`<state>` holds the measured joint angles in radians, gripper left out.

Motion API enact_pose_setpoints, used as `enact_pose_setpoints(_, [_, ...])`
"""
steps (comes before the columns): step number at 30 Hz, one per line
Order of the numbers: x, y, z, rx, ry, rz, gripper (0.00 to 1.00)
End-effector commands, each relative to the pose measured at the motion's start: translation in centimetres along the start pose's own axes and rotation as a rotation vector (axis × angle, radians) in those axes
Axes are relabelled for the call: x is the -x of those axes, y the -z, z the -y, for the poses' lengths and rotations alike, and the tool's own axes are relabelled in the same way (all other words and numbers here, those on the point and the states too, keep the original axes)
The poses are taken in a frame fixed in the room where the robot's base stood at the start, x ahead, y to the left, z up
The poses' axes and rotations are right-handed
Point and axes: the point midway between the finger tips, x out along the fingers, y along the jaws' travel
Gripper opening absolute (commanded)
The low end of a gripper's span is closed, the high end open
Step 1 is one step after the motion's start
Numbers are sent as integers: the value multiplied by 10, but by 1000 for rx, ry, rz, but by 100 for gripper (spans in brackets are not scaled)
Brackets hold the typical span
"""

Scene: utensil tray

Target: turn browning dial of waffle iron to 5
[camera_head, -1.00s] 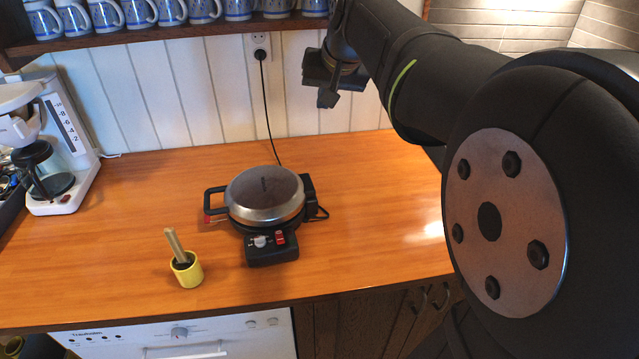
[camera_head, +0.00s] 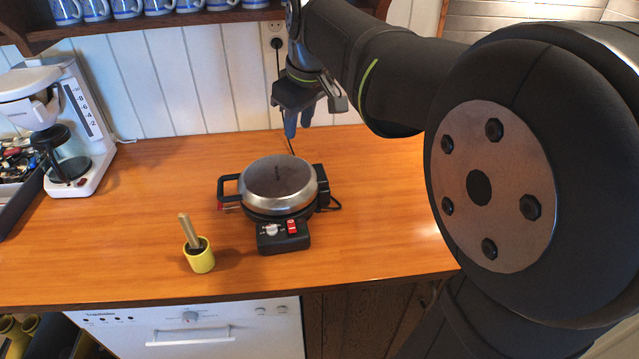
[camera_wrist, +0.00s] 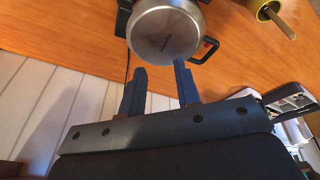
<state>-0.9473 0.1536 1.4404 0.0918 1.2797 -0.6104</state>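The waffle iron (camera_head: 278,186) stands on the wooden counter, with a round steel lid that is closed and a black handle at its left. Its black control box (camera_head: 283,236) faces the front and carries a pale browning dial (camera_head: 270,230) and a red switch (camera_head: 292,226). The dial's setting is too small to read. My gripper (camera_head: 298,122) hangs in the air behind and above the waffle iron, fingers pointing down, apart from it. In the wrist view my gripper (camera_wrist: 160,80) has its two fingers spread with nothing between them; the steel lid (camera_wrist: 163,33) shows beyond the fingertips.
A yellow cup (camera_head: 201,260) holding a wooden stick stands front left of the waffle iron. A coffee maker (camera_head: 75,130) and a dark utensil tray (camera_head: 22,190) are at the left. A shelf of blue mugs (camera_head: 160,18) hangs above. The counter's right side is clear.

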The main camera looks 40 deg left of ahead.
Motion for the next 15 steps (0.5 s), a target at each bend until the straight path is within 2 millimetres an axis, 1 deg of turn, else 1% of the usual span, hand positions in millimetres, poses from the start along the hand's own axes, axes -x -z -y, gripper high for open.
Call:
enact_pose_setpoints(1, [-8, 3, 18, 137, 26, 38, 30])
enact_pose_setpoints(3, [-15, 4, 38, 324, 59, 87, 30])
enact_pose_setpoints(6, [-24, 4, 62, 559, 109, 144, 30])
enact_pose_setpoints(10, [-30, 2, 84, 778, 162, 191, 30])
enact_pose_setpoints(12, [-32, 1, 90, 849, 181, 207, 30])
enact_pose_setpoints(15, [-35, 0, 95, 901, 194, 218, 30])
